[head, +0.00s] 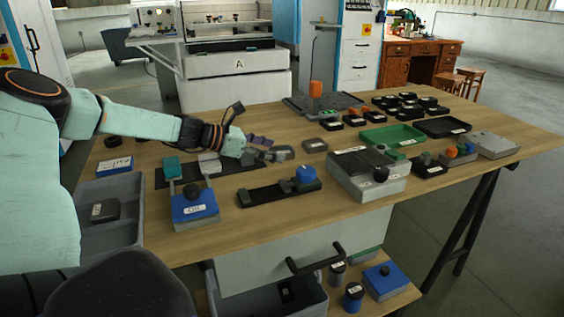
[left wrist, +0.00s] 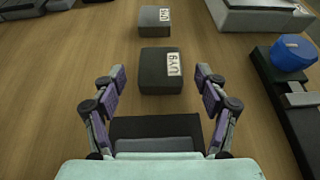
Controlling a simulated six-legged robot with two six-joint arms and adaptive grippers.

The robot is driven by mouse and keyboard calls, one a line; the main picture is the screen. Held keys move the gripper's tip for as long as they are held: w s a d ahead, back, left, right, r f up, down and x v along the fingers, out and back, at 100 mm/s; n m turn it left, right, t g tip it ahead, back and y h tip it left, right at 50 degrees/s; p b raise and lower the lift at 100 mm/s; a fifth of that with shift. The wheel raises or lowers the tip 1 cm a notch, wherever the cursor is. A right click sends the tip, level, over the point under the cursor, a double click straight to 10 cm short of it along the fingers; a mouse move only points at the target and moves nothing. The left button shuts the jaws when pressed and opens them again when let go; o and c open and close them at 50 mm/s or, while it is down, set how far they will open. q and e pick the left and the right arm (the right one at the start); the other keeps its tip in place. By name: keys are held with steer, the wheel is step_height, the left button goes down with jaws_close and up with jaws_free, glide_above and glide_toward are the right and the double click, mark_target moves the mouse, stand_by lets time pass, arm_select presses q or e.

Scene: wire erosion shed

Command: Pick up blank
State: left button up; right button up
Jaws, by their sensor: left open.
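A dark grey block with a white label, which I take as the blank (left wrist: 160,70), lies on the wooden table just ahead of my left gripper (left wrist: 160,88). The label's text is hard to read. In the left wrist view the purple-and-grey fingers are spread, with their tips to either side of the block and no contact visible. In the head view my left gripper (head: 268,151) reaches in low over the table, at the blank (head: 284,153). A second, similar labelled block (left wrist: 155,16) lies farther on; it also shows in the head view (head: 315,145). My right gripper is not seen.
A black fixture with a blue knob (left wrist: 292,52) stands close on the right. A blue box (head: 194,207) and grey tray (head: 137,200) are at left. Bare wood surrounds the two blocks.

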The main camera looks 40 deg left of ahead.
arm_select(q)
steer(key=shift+w+d+f, duration=0.1)
steer(key=shift+w+f, duration=0.05)
steer(key=shift+w, duration=0.05)
jaws_close()
stand_by(0.8)
